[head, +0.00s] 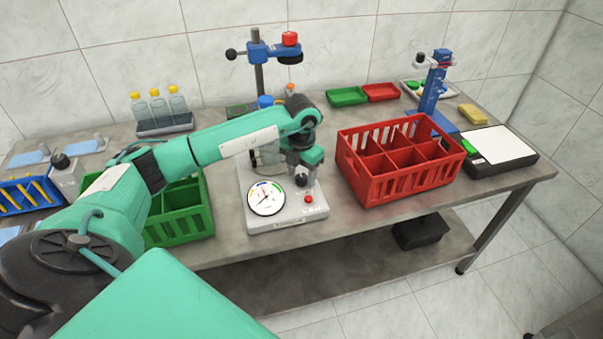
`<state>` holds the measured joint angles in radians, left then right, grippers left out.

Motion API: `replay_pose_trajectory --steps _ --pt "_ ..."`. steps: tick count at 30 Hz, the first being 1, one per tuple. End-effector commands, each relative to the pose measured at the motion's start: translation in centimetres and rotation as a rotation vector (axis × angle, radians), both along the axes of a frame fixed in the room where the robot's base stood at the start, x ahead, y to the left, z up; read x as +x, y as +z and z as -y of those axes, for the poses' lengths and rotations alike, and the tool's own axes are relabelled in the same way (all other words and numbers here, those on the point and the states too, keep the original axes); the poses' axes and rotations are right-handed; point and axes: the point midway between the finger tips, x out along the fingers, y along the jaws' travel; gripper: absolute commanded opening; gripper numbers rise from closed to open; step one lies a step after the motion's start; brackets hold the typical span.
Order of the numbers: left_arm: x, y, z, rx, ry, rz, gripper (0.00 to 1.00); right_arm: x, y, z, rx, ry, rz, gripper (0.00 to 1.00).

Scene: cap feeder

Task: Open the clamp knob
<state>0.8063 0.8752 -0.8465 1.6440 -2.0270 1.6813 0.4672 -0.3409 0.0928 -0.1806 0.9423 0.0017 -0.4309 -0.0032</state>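A grey device (290,214) with a round white dial (266,198) and a red button (308,199) stands at the middle of the bench. Behind it rises a dark post (259,78) bearing a blue clamp head (262,52) with a red top (290,39). A black ball knob (231,54) sticks out from the left of this head. My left gripper (302,180) points down over the device's right part, below and away from that knob. Its fingers are small and dark, and their opening is unclear. My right gripper is not in view.
A red divided crate (372,191) stands close right of the device, and a green crate (180,236) left, partly behind my arm. A blue stand (432,92) and a scale (500,148) are at the right. Capped bottles (158,107) stand at the back left.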

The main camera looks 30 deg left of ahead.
Motion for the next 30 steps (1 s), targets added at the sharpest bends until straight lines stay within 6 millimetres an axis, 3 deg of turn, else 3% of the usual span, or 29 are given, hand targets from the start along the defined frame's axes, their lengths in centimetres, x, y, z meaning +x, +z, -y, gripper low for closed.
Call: replay_pose_trajectory --steps 11,17,24,30 --pt "0.0 0.6 0.0 0.000 -0.001 0.000 0.54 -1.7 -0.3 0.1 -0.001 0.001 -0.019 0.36" --pt "0.1 4.1 0.0 0.001 -0.001 0.003 0.54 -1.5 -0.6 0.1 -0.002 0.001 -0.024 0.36" --pt "0.1 9.6 0.0 0.000 -0.001 0.004 0.54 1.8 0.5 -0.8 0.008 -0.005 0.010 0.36" --pt "0.0 12.7 0.0 0.000 -0.001 0.001 0.54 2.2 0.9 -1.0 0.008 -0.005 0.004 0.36"
